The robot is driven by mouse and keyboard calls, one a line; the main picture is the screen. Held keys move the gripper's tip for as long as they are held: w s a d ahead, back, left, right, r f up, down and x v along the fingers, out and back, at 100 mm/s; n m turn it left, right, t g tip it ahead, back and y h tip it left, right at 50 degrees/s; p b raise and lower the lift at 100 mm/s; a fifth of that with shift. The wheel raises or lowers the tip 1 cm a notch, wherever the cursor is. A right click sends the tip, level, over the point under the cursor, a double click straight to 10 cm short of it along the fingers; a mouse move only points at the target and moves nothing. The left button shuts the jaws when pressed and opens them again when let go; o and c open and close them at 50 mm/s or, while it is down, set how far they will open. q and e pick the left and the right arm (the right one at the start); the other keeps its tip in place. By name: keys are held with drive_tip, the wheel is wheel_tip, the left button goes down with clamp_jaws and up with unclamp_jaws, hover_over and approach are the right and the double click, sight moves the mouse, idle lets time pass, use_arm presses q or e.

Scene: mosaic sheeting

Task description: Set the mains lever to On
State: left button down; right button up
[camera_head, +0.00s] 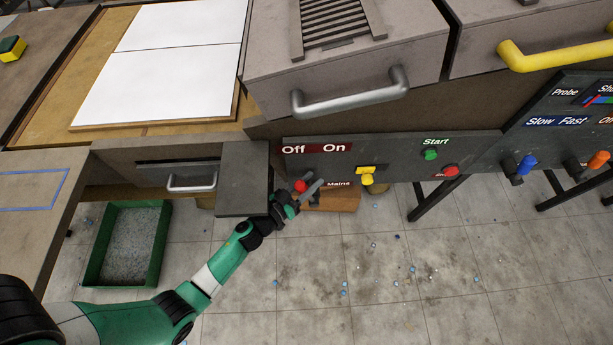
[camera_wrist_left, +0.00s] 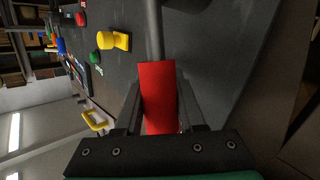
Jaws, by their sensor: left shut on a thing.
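The mains lever has a red handle (camera_head: 300,186) below the Off label (camera_head: 293,149) on the dark front panel (camera_head: 400,150). The On label (camera_head: 334,147) is to its right, and the handle is nearer Off than On. In the left wrist view the red handle (camera_wrist_left: 158,95) fills the space between the fingers, with its grey shaft (camera_wrist_left: 154,30) running up from it. My left gripper (camera_head: 307,190) is shut on the handle; its fingers partly hide the lever in the head view. The Mains label (camera_head: 338,184) shows just right of the fingers. My right gripper is not in view.
A yellow knob (camera_head: 366,174), a green Start button (camera_head: 431,155) and a red button (camera_head: 450,170) sit right of the lever. A dark box-like panel (camera_head: 243,180) stands close left of my gripper. A green bin (camera_head: 125,245) is on the floor.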

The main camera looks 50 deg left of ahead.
use_arm(q)
drive_tip(key=w+g+p, duration=0.1)
drive_tip(key=p, duration=0.1)
drive_tip(key=d+m+p, duration=0.1)
drive_tip(key=p, duration=0.1)
drive_tip(key=shift+w+d+r+g, duration=0.2)
drive_tip(key=shift+w+r+g, duration=0.15)
drive_tip(key=shift+r+g, duration=0.05)
drive_tip(key=shift+w+d+f+m+p, duration=0.1)
drive_tip(key=shift+w+f+m+p, duration=0.1)
drive_tip(key=shift+f+m+p, duration=0.15)
drive_tip(key=shift+f, duration=0.1)
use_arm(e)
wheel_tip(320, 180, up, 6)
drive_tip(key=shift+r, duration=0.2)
use_arm(q)
drive_tip(key=c, duration=0.8)
unclamp_jaws()
drive_tip(key=p+v, duration=0.3)
drive_tip(key=v, duration=0.4)
drive_tip(key=shift+s+d+r, duration=0.15)
drive_tip(key=shift+s+r, duration=0.05)
drive_tip(key=shift+s, duration=0.05)
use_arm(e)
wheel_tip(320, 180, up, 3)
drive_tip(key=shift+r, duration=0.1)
